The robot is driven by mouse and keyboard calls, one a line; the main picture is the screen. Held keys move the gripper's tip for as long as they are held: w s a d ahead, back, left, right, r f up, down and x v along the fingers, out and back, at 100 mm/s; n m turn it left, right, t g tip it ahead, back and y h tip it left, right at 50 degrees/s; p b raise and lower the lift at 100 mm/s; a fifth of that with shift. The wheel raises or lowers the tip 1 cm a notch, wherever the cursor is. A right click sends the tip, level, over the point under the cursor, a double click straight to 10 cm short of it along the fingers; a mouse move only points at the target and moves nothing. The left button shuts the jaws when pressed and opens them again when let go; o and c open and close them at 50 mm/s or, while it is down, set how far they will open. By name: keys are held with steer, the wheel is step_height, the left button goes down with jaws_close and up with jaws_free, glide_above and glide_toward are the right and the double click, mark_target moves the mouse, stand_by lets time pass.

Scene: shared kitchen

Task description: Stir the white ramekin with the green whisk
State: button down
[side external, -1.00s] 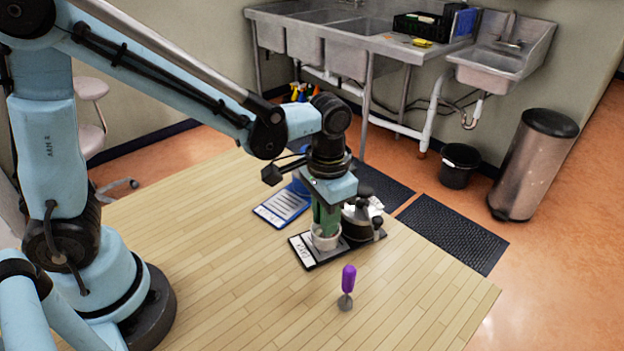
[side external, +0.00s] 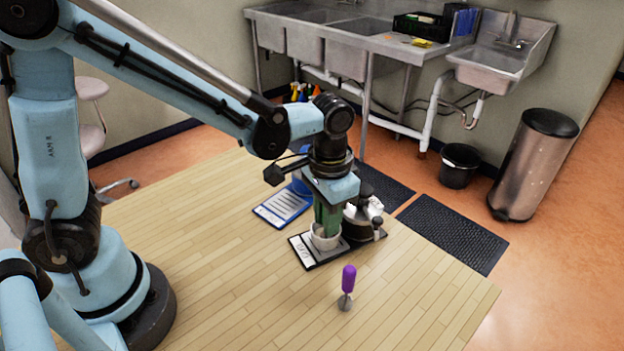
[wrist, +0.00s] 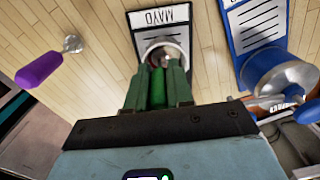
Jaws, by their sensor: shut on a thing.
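The white ramekin (side external: 324,241) stands on a black-edged card on the wooden table, below my gripper. In the wrist view its pale rim (wrist: 143,48) shows beyond the fingertips. My gripper (side external: 327,218) points down and is shut on the green whisk, whose green handle (wrist: 158,88) shows between the green fingers in the wrist view. The whisk's lower end reaches into the ramekin. The ramekin's contents and the whisk's tip are mostly hidden.
A dark pot-like item (side external: 361,224) is close right of the ramekin. A blue-edged card (side external: 284,206) and a blue container (wrist: 282,78) lie behind. The card under the ramekin reads MAYO (wrist: 165,14). The front-left table is clear.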

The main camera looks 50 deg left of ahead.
steer(key=shift+w+a, duration=0.1)
steer(key=shift+w, duration=0.3)
steer(key=shift+a, duration=0.5)
steer(key=shift+s, duration=0.25)
steer(key=shift+s+d, duration=0.15)
steer(key=shift+s, duration=0.15)
steer(key=shift+d, duration=0.35)
steer(key=shift+w+d, duration=0.1)
steer(key=shift+w, duration=0.45)
steer(key=shift+a, duration=0.6)
steer(key=shift+s+d, duration=0.1)
steer(key=shift+s, duration=0.45)
steer(key=shift+d, duration=0.2)
steer(key=shift+w+d, duration=0.15)
steer(key=shift+d, duration=0.15)
steer(key=shift+w, duration=0.4)
steer(key=shift+a, duration=0.6)
steer(key=shift+s+d, duration=0.1)
steer(key=shift+s, duration=0.45)
steer(key=shift+d, duration=0.35)
steer(key=shift+w+a+r, duration=0.1)
steer(key=shift+w+a, duration=0.05)
steer(key=shift+w, duration=0.15)
